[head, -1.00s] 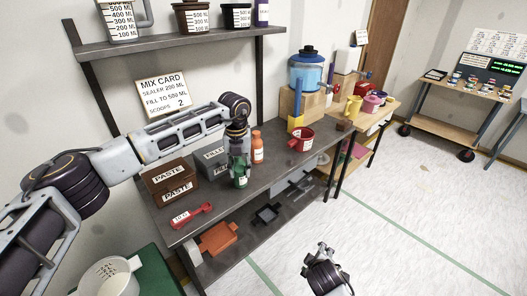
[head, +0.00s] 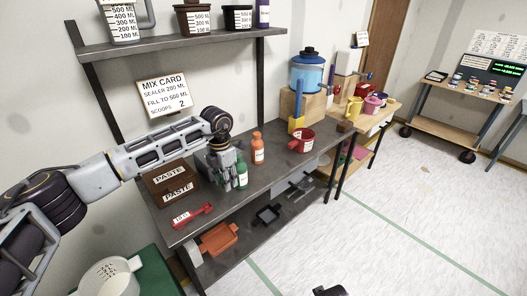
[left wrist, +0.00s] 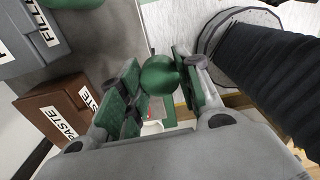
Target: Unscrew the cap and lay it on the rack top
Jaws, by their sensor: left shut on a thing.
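My left gripper (head: 222,174) is low over the grey metal rack top (head: 270,178), just left of a green bottle (head: 242,173). The bottle stands upright with a white label. In the left wrist view the fingers are shut on a green, dome-shaped cap (left wrist: 160,75). Whether the cap touches the rack top is hidden. Only a dark piece of my right arm's end (head: 330,291) shows at the bottom edge of the head view; its fingers are not clear.
A brown paste box (head: 172,186) and a grey box (left wrist: 28,38) stand close to the left gripper. Bare top lies right of the green bottle.

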